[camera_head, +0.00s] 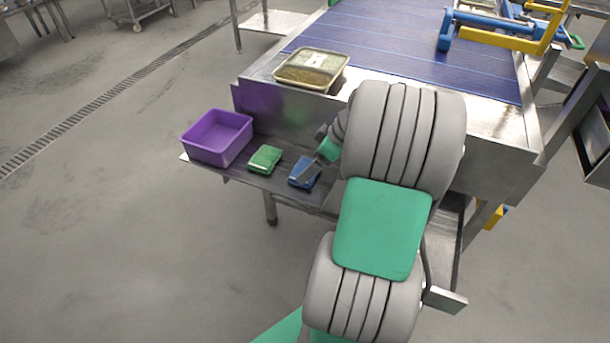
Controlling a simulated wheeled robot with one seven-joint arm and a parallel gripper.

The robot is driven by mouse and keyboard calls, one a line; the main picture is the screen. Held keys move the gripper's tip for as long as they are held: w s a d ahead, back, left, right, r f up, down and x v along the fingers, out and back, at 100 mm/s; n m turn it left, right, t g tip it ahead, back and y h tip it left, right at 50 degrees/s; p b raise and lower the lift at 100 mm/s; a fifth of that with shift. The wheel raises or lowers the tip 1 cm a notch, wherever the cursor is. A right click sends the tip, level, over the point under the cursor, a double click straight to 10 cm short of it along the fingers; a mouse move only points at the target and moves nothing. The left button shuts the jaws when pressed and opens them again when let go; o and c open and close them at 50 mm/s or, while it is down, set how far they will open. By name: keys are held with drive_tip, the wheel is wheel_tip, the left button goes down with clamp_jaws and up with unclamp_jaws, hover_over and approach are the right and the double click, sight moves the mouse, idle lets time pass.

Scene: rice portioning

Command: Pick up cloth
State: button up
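A folded blue cloth (299,180) lies on the low metal shelf (238,171) in front of the conveyor. A folded green cloth (265,159) lies to its left on the same shelf, apart from it. My gripper (309,173) is right at the blue cloth, reaching over it from the upper right and covering part of it. The fingers are small and dark here, so I cannot tell whether they are open or shut, or whether they touch the cloth. My arm hides the right part of the shelf.
A purple bin (217,137) stands at the shelf's left end. A tray with a clear lid (312,68) sits on the metal edge above. Behind is a blue conveyor belt (390,45) with blue and yellow frames (510,38). The floor at left is clear.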

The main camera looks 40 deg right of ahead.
drive_tip(key=x, duration=0.3)
drive_tip(key=shift+a+f, duration=0.1)
drive_tip(key=shift+f, duration=0.1)
drive_tip(key=shift+c, duration=0.3)
drive_tip(key=c, duration=1)
